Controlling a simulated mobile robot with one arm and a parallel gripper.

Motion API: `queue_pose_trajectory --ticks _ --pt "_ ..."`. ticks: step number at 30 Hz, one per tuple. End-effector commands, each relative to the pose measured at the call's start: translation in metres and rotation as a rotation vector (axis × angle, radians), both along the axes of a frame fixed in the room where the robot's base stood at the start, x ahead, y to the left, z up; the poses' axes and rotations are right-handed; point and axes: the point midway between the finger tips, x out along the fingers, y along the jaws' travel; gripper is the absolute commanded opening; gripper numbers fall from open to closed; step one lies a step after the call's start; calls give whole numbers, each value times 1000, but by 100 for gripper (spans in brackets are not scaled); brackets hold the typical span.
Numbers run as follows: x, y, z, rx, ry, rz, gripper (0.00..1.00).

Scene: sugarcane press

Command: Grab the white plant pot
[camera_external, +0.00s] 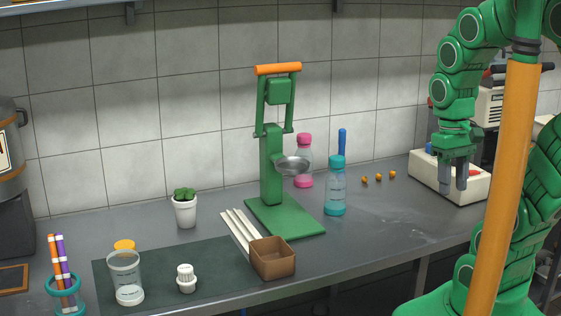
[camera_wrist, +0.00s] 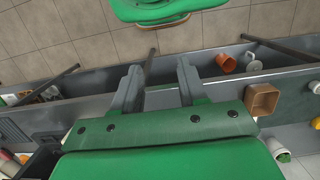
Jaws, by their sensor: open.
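The white plant pot (camera_external: 185,213) stands upright on the grey counter, left of the green press, with a small green plant in it. My gripper (camera_external: 453,182) is at the right of the external view, pointing down, far to the right of the pot. Its two grey fingers are apart with nothing between them. They also show spread in the wrist view (camera_wrist: 158,88).
The green press (camera_external: 271,165) with an orange handle stands mid-counter. A brown box (camera_external: 272,258), white sticks (camera_external: 238,228), a blue bottle (camera_external: 336,190) and a pink-capped bottle (camera_external: 303,165) surround it.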

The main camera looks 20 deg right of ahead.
Motion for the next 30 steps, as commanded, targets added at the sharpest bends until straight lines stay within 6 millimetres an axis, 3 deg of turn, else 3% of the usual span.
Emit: queue_pose_trajectory --ticks 5,16,22,25,28,30 --pt "0 0 0 0 0 0 46" --pt "0 0 0 0 0 0 100" --pt "1 0 0 0 -1 0 100" --pt "10 -2 2 -7 -19 0 100" --pt "38 -6 7 -27 -74 3 100" --pt "69 -9 14 -44 -141 4 100"
